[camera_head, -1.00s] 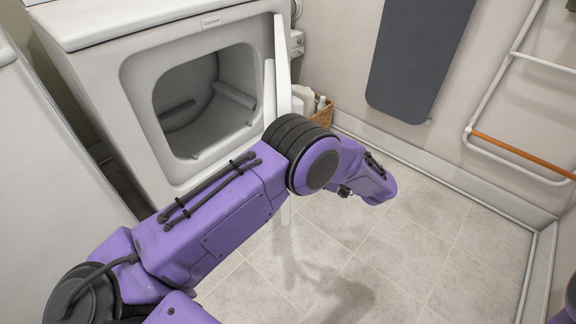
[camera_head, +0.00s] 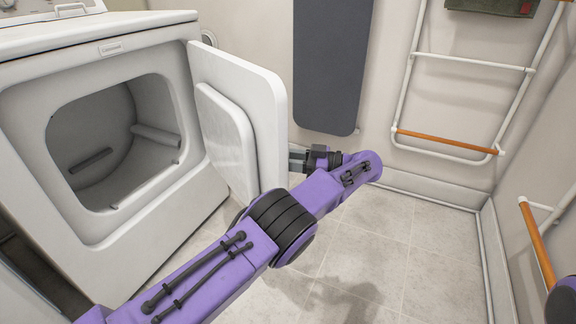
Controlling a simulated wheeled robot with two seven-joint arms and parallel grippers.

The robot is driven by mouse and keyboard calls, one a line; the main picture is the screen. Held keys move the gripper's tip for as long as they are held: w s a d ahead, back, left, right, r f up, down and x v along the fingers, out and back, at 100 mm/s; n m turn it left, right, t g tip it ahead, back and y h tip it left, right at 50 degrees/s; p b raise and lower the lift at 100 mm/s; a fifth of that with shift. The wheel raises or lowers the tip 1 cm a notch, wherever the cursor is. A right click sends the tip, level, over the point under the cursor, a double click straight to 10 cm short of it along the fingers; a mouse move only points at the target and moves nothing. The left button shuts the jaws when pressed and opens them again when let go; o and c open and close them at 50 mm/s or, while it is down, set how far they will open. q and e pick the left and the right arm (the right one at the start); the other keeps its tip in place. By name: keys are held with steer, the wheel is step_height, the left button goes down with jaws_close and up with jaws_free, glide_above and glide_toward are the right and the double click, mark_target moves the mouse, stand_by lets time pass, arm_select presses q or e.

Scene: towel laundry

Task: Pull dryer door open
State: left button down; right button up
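The white dryer (camera_head: 120,210) stands at the left with its round drum opening uncovered. Its door (camera_head: 262,98) stands wide open, swung out to the right, with its raised inner panel (camera_head: 222,140) facing the opening. My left arm comes in from the bottom left and passes in front of the door's lower part. My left gripper (camera_head: 297,160) points left beside the door's outer edge, its fingers partly hidden behind the door. I cannot tell whether it touches the door or how its fingers stand. My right gripper is out of view.
A dark grey ironing board (camera_head: 330,65) hangs on the back wall. A white rack with wooden bars (camera_head: 440,142) is on the wall to the right, and another bar (camera_head: 537,245) is near the right edge. The tiled floor (camera_head: 385,240) is clear.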

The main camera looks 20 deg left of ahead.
arm_select(q)
steer(key=shift+w+a+r, duration=0.1)
steer(key=shift+a+r, duration=0.1)
steer(key=shift+a, duration=0.2)
steer(key=c, duration=0.8)
jaws_free()
steer(key=shift+f, duration=0.1)
steer(key=shift+c, duration=0.2)
steer(key=shift+f, duration=0.1)
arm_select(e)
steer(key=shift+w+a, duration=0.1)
arm_select(q)
steer(key=shift+d+f, duration=0.1)
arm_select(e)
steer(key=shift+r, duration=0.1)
